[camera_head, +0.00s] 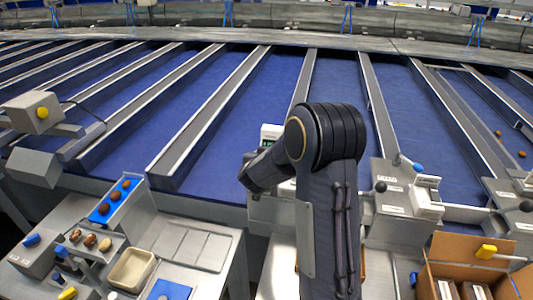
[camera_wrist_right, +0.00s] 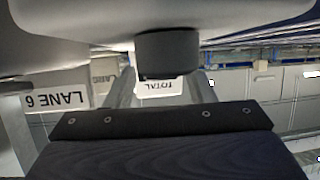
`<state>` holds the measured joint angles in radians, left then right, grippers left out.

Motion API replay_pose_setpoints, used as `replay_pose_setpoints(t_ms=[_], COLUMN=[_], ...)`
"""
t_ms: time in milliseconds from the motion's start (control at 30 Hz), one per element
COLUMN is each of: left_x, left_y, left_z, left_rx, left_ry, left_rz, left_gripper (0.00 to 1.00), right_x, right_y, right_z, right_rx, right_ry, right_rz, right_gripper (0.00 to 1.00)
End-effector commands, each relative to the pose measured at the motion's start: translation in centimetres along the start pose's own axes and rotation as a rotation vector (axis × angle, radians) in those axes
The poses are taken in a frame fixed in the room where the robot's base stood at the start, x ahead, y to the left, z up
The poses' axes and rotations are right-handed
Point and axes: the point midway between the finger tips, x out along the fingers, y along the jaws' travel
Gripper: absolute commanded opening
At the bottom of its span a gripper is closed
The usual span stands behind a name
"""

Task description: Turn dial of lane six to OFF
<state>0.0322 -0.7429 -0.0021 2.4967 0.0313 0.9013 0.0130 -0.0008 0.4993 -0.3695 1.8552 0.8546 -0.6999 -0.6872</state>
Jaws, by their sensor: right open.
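The dial of lane six cannot be made out in either view. A LANE 6 label (camera_wrist_right: 55,100) shows upside down at the left of the right wrist view. In the head view, my dark right arm rises from the bottom and bends left, hiding most of the central lane unit (camera_head: 270,135). My left gripper is not in view.
To the right stands another lane unit (camera_head: 392,200) with a black knob (camera_head: 380,187). An open cardboard box (camera_head: 470,252) is at the lower right. A grading bench (camera_head: 190,245) with dates and a cream tray (camera_head: 132,270) is at the lower left. Blue lanes run behind.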

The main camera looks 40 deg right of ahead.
Motion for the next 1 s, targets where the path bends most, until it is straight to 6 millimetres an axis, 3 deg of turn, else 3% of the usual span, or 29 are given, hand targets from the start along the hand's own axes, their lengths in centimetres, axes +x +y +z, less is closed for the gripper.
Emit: replay_pose_setpoints(t_ms=[133, 433, 767, 1000], left_x=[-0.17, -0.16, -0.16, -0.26], left_y=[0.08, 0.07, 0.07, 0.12], left_z=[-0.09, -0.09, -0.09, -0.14], left_rx=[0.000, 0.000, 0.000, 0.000], left_ry=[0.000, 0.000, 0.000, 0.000], left_rz=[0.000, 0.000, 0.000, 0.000], left_gripper=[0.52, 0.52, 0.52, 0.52], right_x=[1.15, 1.36, 1.33, 1.30], right_y=[-0.01, -0.03, -0.03, -0.10], right_z=[-0.01, 0.04, 0.02, -0.03], right_rx=[0.000, 0.000, 0.000, 0.008], right_ry=[-0.001, -0.001, -0.001, 0.000], right_rz=[-0.001, -0.002, -0.002, 0.015], right_gripper=[0.49, 0.48, 0.05, 0.04])
